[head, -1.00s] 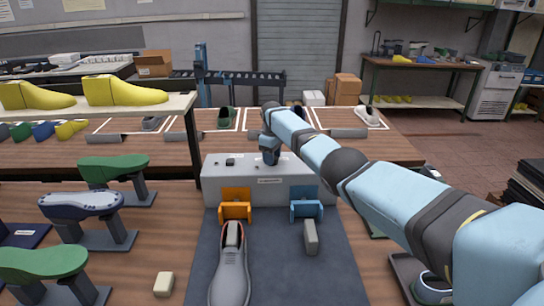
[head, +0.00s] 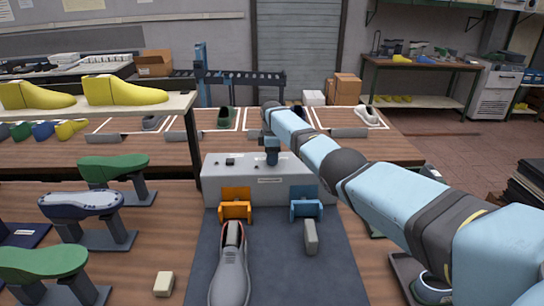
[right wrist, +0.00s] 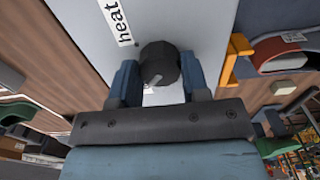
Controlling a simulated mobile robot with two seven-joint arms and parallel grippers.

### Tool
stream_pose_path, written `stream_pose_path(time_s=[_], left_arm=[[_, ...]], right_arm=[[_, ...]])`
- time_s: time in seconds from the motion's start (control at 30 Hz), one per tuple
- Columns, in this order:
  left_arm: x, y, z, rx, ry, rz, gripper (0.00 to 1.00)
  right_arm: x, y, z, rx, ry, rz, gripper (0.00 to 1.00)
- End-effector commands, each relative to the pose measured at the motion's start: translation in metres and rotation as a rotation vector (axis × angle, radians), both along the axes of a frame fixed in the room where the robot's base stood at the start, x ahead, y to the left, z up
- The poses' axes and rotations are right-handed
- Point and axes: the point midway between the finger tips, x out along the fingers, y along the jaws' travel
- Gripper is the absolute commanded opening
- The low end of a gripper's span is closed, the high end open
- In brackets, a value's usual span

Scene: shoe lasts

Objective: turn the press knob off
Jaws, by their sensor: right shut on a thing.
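The press is a grey box (head: 225,185) with an orange clamp (head: 236,205) and a blue clamp (head: 306,206) at its front. My right gripper (head: 272,158) reaches down to the top of the box at its middle. In the right wrist view, a round dark knob (right wrist: 160,62) sits between the two blue fingers, and the gripper is shut on it. A pale mark shows on the knob. A white label reading "heat" (right wrist: 117,22) lies on the grey panel beside it. In the head view my gripper hides the knob. My left gripper is not in view.
A grey shoe (head: 231,270) and a small grey block (head: 311,238) lie on the dark mat (head: 275,275) before the box. Green and blue lasts (head: 82,204) on stands are at the left. A shelf with yellow lasts (head: 125,90) stands behind them.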

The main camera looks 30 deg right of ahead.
Motion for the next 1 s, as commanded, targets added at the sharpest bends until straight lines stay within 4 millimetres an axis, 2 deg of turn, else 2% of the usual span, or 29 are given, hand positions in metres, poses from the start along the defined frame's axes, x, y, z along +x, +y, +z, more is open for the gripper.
stream_pose_path(time_s=[0.37,0.4,0.5,0.83,1.0], left_arm=[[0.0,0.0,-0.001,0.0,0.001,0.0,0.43],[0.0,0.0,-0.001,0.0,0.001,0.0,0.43],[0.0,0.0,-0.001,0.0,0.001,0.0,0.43],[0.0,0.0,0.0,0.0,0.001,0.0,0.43],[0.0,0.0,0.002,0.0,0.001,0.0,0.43]], right_arm=[[0.0,0.0,0.0,0.0,0.0,0.005,0.19],[0.0,0.0,0.0,0.0,0.0,0.005,0.49],[0.0,0.0,0.0,0.0,0.0,0.005,0.68],[0.0,0.0,0.004,0.0,-0.001,0.004,0.68],[0.0,-0.001,0.027,-0.001,-0.003,0.003,0.68]])
